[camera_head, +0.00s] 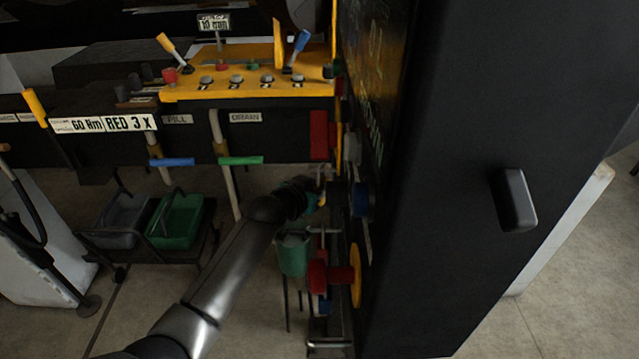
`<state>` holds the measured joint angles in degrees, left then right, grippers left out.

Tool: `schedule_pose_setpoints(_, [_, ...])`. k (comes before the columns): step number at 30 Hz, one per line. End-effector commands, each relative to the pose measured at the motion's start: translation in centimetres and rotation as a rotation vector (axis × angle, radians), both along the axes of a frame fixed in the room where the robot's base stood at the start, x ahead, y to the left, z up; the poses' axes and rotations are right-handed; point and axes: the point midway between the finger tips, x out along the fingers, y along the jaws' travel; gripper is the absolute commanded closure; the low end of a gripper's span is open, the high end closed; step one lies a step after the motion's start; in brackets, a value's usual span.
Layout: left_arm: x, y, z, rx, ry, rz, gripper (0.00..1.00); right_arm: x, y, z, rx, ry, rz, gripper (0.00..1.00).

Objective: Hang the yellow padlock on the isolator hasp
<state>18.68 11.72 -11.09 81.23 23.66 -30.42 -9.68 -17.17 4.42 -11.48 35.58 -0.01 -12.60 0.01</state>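One arm comes in from the lower left, so I take it as my left. Its gripper (316,191) is beside the side face of the tall black cabinet. A small yellowish bit shows at its fingertips; it is too small to tell whether this is the yellow padlock. I cannot see whether the fingers are open or shut. Below and right of the gripper, a red rotary handle (335,275) with a yellow round plate (356,275) sits on the cabinet side; it may be the isolator. The hasp cannot be made out. My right gripper is out of view.
The black cabinet (470,200) with a dark handle (514,199) fills the right. A blue round knob (362,200) is close to the gripper. A yellow control panel (245,75) with levers stands behind.

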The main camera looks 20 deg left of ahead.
Motion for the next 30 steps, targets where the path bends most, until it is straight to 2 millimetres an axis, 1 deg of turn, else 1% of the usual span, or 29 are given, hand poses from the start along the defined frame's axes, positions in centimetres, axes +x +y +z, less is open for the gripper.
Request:
schedule_pose_setpoints(13, [0.03,-0.02,0.10,0.000,-0.002,0.000,1.00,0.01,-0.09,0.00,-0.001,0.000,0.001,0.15])
schedule_pose_setpoints(14, [0.03,-0.02,0.10,0.000,-0.002,0.000,0.67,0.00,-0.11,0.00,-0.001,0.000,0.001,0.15])
schedule_pose_setpoints(15, [0.03,-0.01,0.10,0.000,-0.002,0.000,0.62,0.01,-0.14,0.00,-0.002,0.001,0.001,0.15])
schedule_pose_setpoints(23, [0.01,0.01,0.05,0.000,-0.001,0.000,0.33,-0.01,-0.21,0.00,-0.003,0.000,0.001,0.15])
schedule_pose_setpoints(30, [-0.04,0.01,-0.05,0.000,0.001,0.000,0.33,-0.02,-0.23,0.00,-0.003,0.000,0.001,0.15])
